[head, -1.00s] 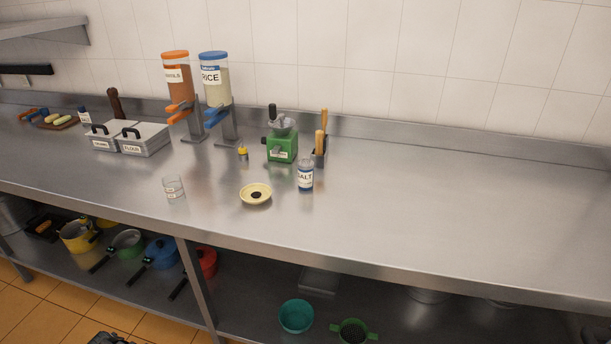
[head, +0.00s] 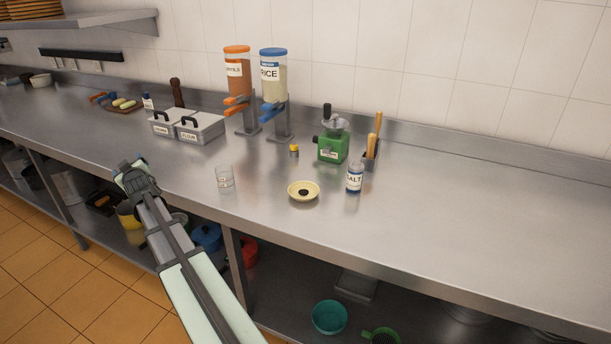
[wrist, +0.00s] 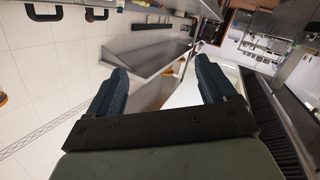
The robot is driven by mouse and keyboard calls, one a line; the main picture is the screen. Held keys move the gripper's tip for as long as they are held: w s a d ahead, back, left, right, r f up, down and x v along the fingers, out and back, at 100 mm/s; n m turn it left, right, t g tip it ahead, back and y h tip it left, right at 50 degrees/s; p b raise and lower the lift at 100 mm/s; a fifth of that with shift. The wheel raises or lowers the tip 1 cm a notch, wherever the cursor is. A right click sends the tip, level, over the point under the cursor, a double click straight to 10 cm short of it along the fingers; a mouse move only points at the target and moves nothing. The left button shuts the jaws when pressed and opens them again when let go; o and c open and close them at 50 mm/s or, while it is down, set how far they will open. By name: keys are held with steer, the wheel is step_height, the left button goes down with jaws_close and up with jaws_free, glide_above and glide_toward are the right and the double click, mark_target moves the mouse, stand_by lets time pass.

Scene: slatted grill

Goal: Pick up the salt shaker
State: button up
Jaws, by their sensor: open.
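The salt shaker (head: 355,177) is a small clear bottle with a blue-and-white SALT label. It stands upright on the steel counter (head: 450,220), right of a small yellow bowl, in the head view. My gripper (head: 128,172) is at the left in the head view, near the counter's front edge, well to the left of the shaker. In the wrist view my gripper (wrist: 165,90) shows its two dark fingers spread apart with nothing between them. The shaker does not show in the wrist view.
Near the shaker are the yellow bowl (head: 303,191), a green grinder (head: 332,147), a dark holder with wooden handles (head: 371,157) and a glass (head: 225,177). Two dispensers (head: 273,90) and lidded boxes (head: 200,127) stand behind. The counter's right side is clear.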

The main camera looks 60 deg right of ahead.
steer(key=s+d+r+n+t+h, duration=0.1)
steer(key=s+d+r+h, duration=0.15)
steer(key=d+r, duration=0.35)
steer(key=s+d+r+h, duration=0.1)
steer(key=s+d+r, duration=0.2)
steer(key=r, duration=0.5)
steer(key=s+d+r+n+g+h, duration=0.25)
steer(key=s+d+r+n, duration=0.2)
steer(key=s+d, duration=0.7)
steer(key=n+g+h, duration=0.4)
steer(key=n+g, duration=0.7)
steer(key=g, duration=0.6)
glide_toward(359, 162)
steer(key=d, duration=0.2)
steer(key=shift+w+d+f, duration=0.1)
steer(key=shift+d+f, duration=0.05)
steer(key=shift+d, duration=0.2)
steer(key=shift+s+d, duration=0.15)
steer(key=shift+s, duration=0.1)
steer(key=shift+x, duration=3.7)
steer(key=shift+c, duration=0.3)
steer(key=c, duration=1.1)
